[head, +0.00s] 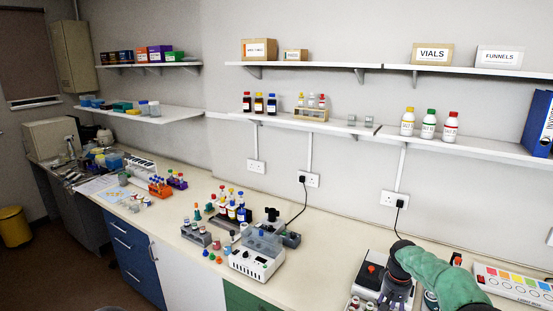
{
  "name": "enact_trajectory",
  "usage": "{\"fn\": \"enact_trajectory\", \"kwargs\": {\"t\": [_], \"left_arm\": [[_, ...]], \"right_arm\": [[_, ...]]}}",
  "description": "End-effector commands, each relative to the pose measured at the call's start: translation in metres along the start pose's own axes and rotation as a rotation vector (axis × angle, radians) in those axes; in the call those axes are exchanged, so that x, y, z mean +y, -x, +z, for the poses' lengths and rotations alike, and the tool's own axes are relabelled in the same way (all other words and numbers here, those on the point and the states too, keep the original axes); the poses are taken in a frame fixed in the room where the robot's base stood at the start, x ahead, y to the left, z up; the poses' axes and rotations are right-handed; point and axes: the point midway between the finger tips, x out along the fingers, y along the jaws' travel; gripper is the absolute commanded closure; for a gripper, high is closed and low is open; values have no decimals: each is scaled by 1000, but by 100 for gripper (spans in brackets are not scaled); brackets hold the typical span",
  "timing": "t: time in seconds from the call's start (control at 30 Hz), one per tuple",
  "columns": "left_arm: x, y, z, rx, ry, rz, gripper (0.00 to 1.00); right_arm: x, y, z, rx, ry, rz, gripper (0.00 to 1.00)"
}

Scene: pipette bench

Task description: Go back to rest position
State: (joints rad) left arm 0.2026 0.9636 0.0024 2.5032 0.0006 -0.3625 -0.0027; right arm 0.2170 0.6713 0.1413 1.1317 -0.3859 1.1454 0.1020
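My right arm, in a green sleeve, comes in from the lower right of the head view. My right gripper (393,297) is a dark shape pointing down at the bottom edge, over the right part of the bench (325,262). It is close to a small device with a red knob (372,268). Its fingertips are partly cut off and small, so I cannot tell whether it is open, shut or holding anything. My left gripper is not in view.
A white device with a grey lid (257,252) stands mid-bench, beside racks of coloured bottles (232,208). An orange tube rack (160,188) stands farther left. A colour-patch panel (512,283) lies at right.

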Motion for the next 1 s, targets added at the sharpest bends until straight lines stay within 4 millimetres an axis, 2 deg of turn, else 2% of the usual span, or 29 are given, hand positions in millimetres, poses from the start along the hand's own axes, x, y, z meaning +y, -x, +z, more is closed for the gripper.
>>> {"fn": "enact_trajectory", "kwargs": {"t": [0.27,0.47,0.57,0.7,0.77,0.9,1.0], "left_arm": [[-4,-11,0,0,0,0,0],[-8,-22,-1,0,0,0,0],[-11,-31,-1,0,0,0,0],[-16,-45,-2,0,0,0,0],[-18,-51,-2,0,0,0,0],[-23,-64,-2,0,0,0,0],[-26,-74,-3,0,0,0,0]], "right_arm": [[-34,-62,16,-4,43,-58,50],[-73,-128,44,-6,75,-128,50],[-101,-175,72,-10,87,-179,50],[-141,-238,127,-15,88,-254,50],[-156,-261,153,-17,81,-282,50],[-184,-305,221,-25,52,-332,50],[-197,-328,270,-29,28,-353,50]]}}
